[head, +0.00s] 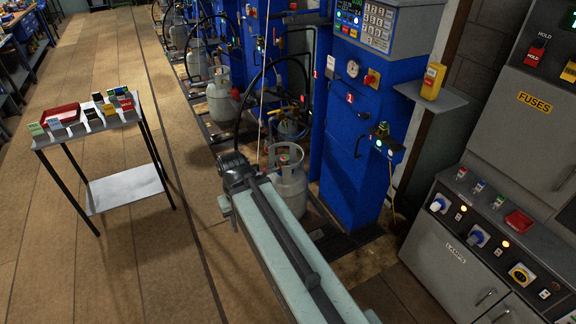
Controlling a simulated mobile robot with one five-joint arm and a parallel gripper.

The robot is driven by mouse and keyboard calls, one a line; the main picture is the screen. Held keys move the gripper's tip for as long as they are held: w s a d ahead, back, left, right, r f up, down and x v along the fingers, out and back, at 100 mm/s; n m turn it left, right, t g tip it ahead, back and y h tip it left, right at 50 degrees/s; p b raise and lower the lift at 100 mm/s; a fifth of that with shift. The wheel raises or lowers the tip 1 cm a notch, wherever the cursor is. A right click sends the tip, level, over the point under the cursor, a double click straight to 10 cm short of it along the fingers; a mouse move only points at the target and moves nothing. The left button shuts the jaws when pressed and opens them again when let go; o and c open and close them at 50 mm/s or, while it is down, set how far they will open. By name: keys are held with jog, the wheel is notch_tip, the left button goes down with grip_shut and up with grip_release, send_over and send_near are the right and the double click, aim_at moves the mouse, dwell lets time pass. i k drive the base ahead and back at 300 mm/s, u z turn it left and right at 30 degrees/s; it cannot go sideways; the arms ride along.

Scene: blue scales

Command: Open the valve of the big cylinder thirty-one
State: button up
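A grey gas cylinder (293,187) with a collar stands just beyond my arm, at the foot of the nearest blue filling machine (352,130). A small red and green part (284,158) shows inside its collar and may be its valve. My arm hides part of the cylinder's left side and base. No number thirty-one is readable on it. Another grey cylinder (220,100) stands further back on the left. My arm reaches up from the bottom edge to a dark joint left of the near cylinder. My gripper's fingers do not show.
A small metal table (122,190) with a red tray (62,113) and several small boxes stands at left. Grey control cabinets (520,140) fill the right side. Hoses hang by the machines.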

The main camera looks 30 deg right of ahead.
aim_at(286, 158)
jog(key=z, duration=0.05)
jog(key=i, duration=1.8)
jog(key=u, duration=1)
jog(key=k, duration=0.85)
jog(key=u, duration=0.2)
jog(key=i, duration=0.9)
jog(key=z, duration=0.1)
